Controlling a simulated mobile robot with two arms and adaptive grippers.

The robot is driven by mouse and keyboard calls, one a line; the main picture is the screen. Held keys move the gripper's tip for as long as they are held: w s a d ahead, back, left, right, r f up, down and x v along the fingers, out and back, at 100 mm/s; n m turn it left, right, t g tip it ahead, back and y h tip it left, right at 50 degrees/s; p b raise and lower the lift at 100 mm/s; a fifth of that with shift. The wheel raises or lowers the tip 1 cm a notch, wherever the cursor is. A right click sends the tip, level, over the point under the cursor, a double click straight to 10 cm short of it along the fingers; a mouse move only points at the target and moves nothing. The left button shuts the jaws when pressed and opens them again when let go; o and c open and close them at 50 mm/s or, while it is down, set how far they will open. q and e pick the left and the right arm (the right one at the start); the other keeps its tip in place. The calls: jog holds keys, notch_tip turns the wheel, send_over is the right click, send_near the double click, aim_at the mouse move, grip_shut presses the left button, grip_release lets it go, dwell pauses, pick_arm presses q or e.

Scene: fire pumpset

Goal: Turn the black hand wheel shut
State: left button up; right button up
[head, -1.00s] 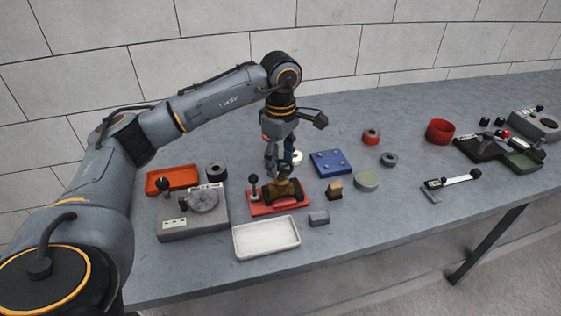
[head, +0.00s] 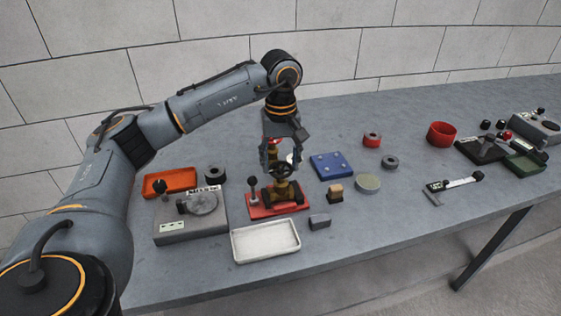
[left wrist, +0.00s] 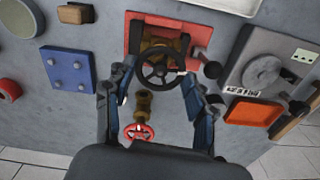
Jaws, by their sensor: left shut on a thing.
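The black hand wheel (head: 284,171) sits on a brass valve body on a red base plate (head: 262,211). In the left wrist view the wheel (left wrist: 160,70) lies between the fingertips, with its spokes and hub showing. My left gripper (head: 281,160) reaches down from above and is shut on the wheel's rim, one finger on each side. It also shows in the left wrist view (left wrist: 158,75). The exact contact points are partly hidden. My right gripper is not in view.
A brass valve with a red wheel (left wrist: 139,132) stands close behind. A black-knobbed lever (head: 253,187) rises from the plate's left side. A white tray (head: 266,257) lies in front, a grey device (head: 190,231) at left, a blue block (head: 331,165) at right.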

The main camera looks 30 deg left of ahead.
pick_arm(q)
jog(key=shift+m, duration=0.6)
jog(key=o, duration=1.2)
jog(key=shift+c, duration=0.2)
jog(key=shift+r, duration=0.1)
notch_tip(320, 180, up, 12)
